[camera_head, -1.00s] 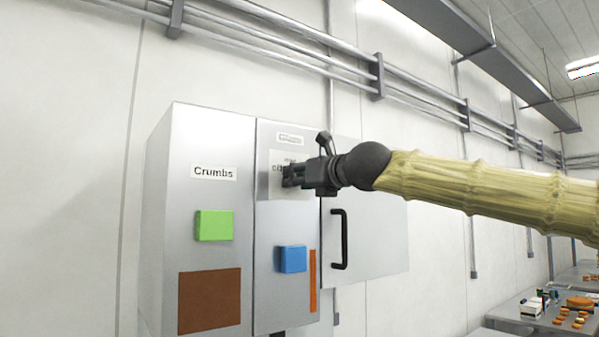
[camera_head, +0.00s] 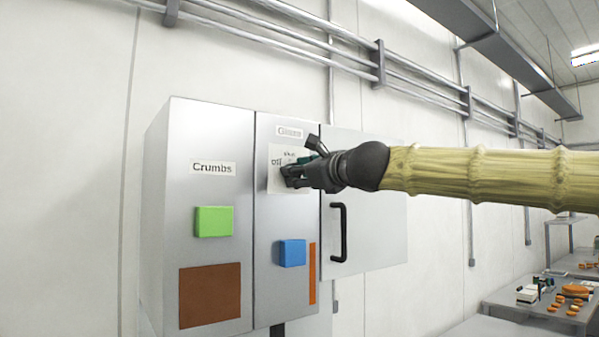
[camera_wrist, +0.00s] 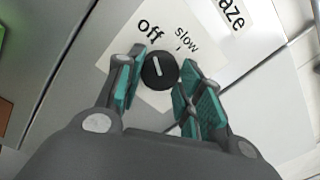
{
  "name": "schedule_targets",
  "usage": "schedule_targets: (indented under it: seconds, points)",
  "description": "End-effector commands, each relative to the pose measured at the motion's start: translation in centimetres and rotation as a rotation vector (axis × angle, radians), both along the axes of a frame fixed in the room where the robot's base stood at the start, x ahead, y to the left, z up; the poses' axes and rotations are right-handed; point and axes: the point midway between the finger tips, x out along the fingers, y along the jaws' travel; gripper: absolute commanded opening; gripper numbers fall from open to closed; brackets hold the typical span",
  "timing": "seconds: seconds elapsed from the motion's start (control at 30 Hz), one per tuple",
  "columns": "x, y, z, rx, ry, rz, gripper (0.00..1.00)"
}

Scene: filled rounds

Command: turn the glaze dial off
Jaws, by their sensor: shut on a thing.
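The glaze dial (camera_wrist: 160,71) is a round black knob with a white pointer line, on a white plate (camera_wrist: 112,62) printed "off" and "slow". In the wrist view its pointer leans up and slightly left, roughly toward "off". My gripper (camera_wrist: 160,78) has its teal-padded fingers on either side of the knob, shut on it. In the head view my gripper (camera_head: 290,174) is at the plate under the Glaze label (camera_head: 289,132), and it hides the knob there.
The grey cabinet's left panel has a Crumbs label (camera_head: 213,168), a green block (camera_head: 214,221) and a brown panel (camera_head: 209,295). Below the dial are a blue block (camera_head: 292,253) and an orange strip (camera_head: 312,273). A black handle (camera_head: 339,232) is on the right door. Tables stand far right.

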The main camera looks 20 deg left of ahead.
Motion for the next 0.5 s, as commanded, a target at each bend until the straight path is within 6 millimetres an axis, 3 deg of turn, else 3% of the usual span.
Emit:
schedule_targets:
  seconds: [0.3, 0.33, 0.43, 0.5]
  points:
    - [0.04, -0.02, -0.04, -0.001, 0.0, -0.001, 0.13]
    - [0.04, -0.02, -0.03, -0.001, 0.0, -0.001, 0.39]
    - [0.04, -0.02, -0.04, -0.001, 0.0, -0.001, 0.57]
    - [0.04, -0.02, -0.04, -0.001, 0.0, -0.001, 0.59]
